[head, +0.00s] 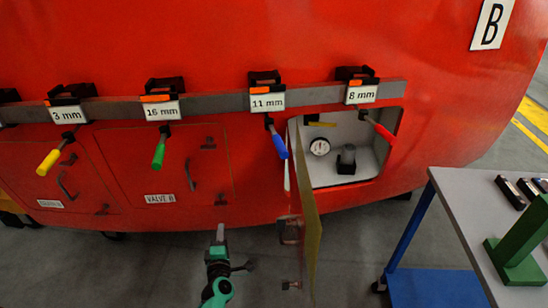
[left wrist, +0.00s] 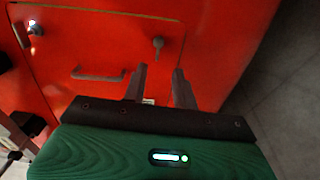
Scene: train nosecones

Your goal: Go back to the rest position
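My left gripper (head: 220,234) is low in the middle of the head view, below the red nosecone's lower edge and left of the open hatch door (head: 307,215). In the left wrist view its two dark fingers (left wrist: 160,82) stand apart with nothing held between them. They point toward the red panel, with a grey handle (left wrist: 98,74) and a small latch (left wrist: 158,45) beyond. No contact with the nosecone shows. My right gripper is in neither view.
The red nosecone (head: 215,45) carries a rail (head: 220,103) with several labelled tools hanging from it. An open compartment (head: 330,175) holds a gauge (head: 320,147). A grey table (head: 465,205) with a green block (head: 522,245) stands at the right. Grey floor (head: 150,270) is clear at the lower left.

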